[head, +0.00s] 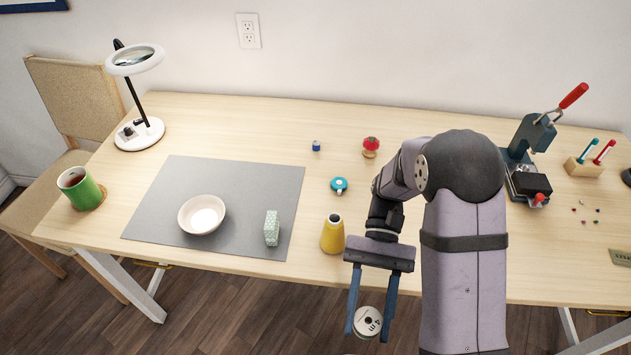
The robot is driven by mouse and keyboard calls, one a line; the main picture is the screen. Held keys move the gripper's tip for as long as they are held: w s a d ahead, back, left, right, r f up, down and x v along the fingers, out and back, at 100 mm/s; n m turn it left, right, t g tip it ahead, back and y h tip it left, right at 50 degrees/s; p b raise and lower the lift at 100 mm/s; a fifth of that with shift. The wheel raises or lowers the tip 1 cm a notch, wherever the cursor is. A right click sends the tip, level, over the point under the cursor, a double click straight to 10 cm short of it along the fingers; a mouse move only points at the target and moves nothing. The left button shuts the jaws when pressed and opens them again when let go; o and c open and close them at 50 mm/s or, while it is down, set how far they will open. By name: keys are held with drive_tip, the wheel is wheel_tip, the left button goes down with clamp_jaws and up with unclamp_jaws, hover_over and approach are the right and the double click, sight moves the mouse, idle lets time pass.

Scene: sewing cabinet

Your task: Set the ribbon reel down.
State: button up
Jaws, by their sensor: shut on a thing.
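The ribbon reel (367,325) is a white-faced disc with dark print and a dark centre hole. My gripper (369,318) is shut on it, with one blue finger on each side. In the head view the reel shows in front of the table's front edge, against the dark floor. Its height relative to the tabletop (300,115) is hard to tell.
A yellow cone (333,234) stands just left of my gripper. A grey mat (180,175) holds a bowl (201,214) and a green patterned box (271,229).

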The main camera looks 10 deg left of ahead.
drive_tip(key=w+a+r+m+t+y+b, duration=0.25)
drive_tip(key=w+a+m+y, duration=0.3)
drive_tip(key=a, duration=0.55)
drive_tip(key=w+a+r+m+t+y+b, duration=0.1)
drive_tip(key=w+a+r+m+t+y, duration=0.5)
drive_tip(key=a, duration=0.5)
drive_tip(key=m+t, duration=0.8)
drive_tip(key=t, duration=0.1)
hover_over(273, 180)
drive_tip(key=shift+g+y, duration=0.25)
drive_tip(key=shift+w+f, duration=0.1)
drive_tip(key=shift+f, duration=4.3)
drive_tip(key=shift+f, duration=0.1)
drive_tip(key=shift+f, duration=1.75)
